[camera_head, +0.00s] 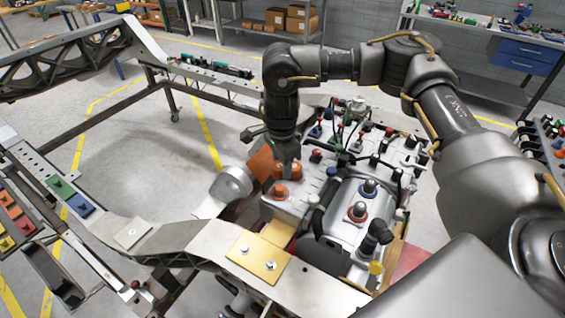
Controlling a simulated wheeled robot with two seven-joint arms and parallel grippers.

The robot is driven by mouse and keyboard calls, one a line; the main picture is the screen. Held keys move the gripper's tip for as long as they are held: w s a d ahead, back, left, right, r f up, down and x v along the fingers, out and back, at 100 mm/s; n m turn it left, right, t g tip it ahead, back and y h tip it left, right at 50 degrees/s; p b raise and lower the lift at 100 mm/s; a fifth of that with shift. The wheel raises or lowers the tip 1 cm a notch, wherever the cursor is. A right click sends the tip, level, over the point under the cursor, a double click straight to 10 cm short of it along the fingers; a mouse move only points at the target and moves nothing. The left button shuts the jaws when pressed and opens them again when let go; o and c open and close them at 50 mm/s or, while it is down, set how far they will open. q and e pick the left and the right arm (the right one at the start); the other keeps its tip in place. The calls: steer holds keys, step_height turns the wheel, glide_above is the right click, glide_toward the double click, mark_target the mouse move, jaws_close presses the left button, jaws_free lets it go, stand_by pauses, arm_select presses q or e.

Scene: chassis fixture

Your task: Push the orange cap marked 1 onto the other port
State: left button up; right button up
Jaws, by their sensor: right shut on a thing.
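My right gripper (286,158) reaches down from above onto the white-topped unit at the middle of the fixture. It is shut on an orange cap (278,171), which shows partly around the fingertips. Whether this cap touches a port below cannot be made out. A second orange piece (281,191) is just in front of it on the unit's pale left end (285,208). The number 1 is not readable on either. The ports under the orange pieces are hidden. My left gripper is not in view.
Several red, blue and black fittings (358,211) with dark hoses crowd the unit right of the gripper. A silver cylinder (232,185) and a gold plate (257,258) lie left and in front. Coloured blocks (70,196) sit on the left rail. My right arm covers the right side.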

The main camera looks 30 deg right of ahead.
mark_target(282, 186)
steer(key=shift+f+b, duration=2.15)
steer(key=shift+f, duration=0.2)
steer(key=shift+r+p, duration=0.3)
steer(key=shift+p, duration=0.45)
steer(key=shift+f, duration=0.15)
steer(key=shift+f+b, duration=0.85)
steer(key=shift+f, duration=0.2)
steer(key=shift+f+b, duration=0.4)
steer(key=shift+f, duration=0.1)
